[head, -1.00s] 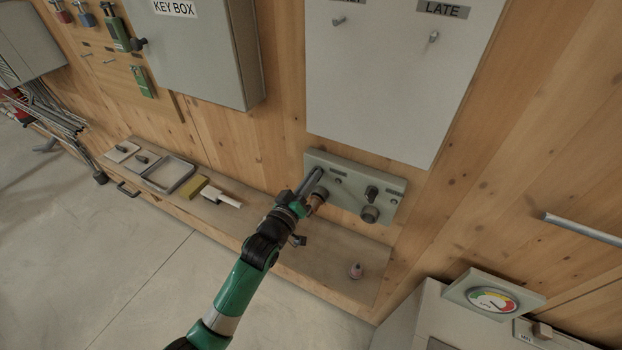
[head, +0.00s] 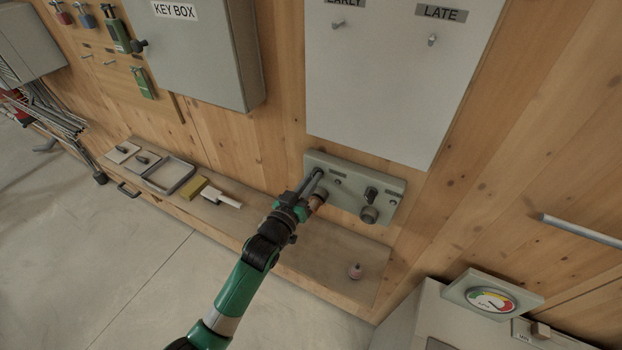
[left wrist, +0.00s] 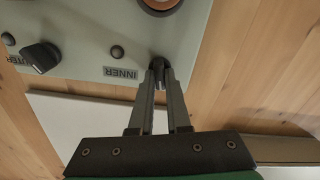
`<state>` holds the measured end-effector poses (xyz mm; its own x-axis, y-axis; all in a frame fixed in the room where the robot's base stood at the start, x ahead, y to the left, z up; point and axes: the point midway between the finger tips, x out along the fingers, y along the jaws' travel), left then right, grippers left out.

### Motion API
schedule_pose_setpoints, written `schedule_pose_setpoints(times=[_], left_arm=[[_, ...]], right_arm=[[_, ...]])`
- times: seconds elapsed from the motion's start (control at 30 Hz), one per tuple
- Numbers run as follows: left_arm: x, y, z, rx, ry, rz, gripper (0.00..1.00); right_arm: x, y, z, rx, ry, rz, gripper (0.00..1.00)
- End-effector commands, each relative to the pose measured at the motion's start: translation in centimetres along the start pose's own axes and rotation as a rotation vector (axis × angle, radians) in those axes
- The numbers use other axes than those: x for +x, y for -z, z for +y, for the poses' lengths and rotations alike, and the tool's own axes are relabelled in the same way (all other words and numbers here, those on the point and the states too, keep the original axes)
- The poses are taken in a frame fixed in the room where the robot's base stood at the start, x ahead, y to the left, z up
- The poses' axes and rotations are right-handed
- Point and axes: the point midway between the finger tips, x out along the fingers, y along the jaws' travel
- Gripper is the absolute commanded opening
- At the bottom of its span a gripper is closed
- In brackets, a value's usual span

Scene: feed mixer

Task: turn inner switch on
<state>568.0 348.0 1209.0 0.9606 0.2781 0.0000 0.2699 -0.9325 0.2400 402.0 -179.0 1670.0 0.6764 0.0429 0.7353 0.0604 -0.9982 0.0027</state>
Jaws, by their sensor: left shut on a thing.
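The grey control panel (head: 348,205) is mounted on the wooden wall below the white board. My left gripper (head: 319,176) reaches its left part, with fingers shut on the dark inner switch. In the left wrist view the inner switch (left wrist: 157,65) sits between the fingertips (left wrist: 158,72), beside the INNER label (left wrist: 121,73). The fingers hide much of it, so I cannot tell its exact setting. The outer switch (head: 371,193) is free at the right of the panel; it also shows in the left wrist view (left wrist: 40,57). My right gripper is not in view.
A gauge (head: 491,300) stands at lower right.

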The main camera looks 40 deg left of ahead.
Motion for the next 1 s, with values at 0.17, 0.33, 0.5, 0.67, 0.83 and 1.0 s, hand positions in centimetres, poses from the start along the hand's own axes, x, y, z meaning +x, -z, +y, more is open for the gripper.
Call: schedule_pose_setpoints(times=[0.17,0.33,0.5,0.67,0.83,1.0], left_arm=[[0.0,0.1,0.1,0.167,0.000,0.000,0.00],[0.0,0.1,0.2,0.329,0.000,0.000,0.00],[0.0,0.1,0.2,0.487,0.000,0.001,0.00],[0.0,0.1,0.3,0.622,0.000,0.000,0.00],[0.0,0.1,0.3,0.737,0.000,0.001,0.00],[0.0,0.0,0.3,0.814,0.000,0.001,0.00]], right_arm=[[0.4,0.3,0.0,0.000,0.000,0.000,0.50],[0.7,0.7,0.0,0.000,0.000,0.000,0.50],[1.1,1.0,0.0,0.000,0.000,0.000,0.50],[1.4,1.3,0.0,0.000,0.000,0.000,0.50],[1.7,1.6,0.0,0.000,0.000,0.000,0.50],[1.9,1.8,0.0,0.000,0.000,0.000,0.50]])
